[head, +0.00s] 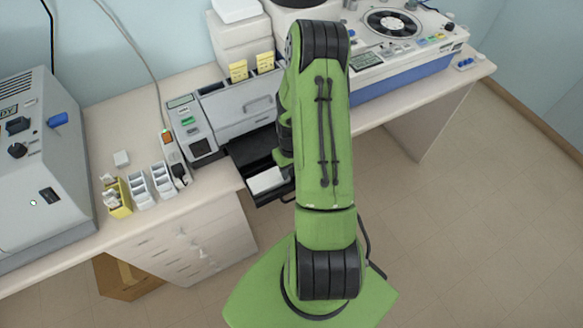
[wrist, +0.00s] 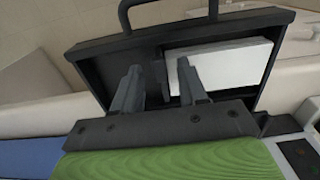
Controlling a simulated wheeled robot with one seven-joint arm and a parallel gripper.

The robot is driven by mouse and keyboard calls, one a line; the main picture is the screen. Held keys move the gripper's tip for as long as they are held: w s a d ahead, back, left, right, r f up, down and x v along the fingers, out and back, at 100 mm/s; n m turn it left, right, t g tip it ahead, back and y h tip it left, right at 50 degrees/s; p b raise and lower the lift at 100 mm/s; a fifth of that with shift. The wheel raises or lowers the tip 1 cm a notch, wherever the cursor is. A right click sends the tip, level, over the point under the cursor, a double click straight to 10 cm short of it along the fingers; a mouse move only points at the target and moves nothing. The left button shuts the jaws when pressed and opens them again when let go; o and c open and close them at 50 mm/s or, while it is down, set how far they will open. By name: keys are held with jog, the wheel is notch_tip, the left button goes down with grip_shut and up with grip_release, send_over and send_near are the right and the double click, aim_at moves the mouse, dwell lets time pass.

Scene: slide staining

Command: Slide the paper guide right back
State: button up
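A black tray (wrist: 88,50) is pulled out of the grey printer-like machine (head: 235,107); it also shows in the head view (head: 250,150). A white paper stack (wrist: 232,62) lies in the tray, on the right in the wrist view; its white top shows in the head view (head: 266,181). A small dark upright piece beside the stack's left edge looks like the paper guide (wrist: 158,72). My gripper (wrist: 160,84) is open over the tray, its fingers apart on either side of that piece. Contact cannot be told. In the head view my arm hides most of the gripper.
The tray's front handle (wrist: 165,8) stands at its far edge in the wrist view. A power strip (head: 175,160) and small slide boxes (head: 150,187) are on the bench left of the machine. A large grey instrument (head: 40,165) stands farther left. Open floor lies in front.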

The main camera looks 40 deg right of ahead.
grip_shut()
jog(key=shift+d, duration=0.1)
jog(key=d, duration=0.2)
jog(key=s+d+b, duration=0.1)
jog(key=shift+d, duration=0.35)
jog(key=shift+s+d, duration=0.15)
jog(key=shift+d, duration=0.1)
jog(key=shift+o, duration=0.3)
grip_release()
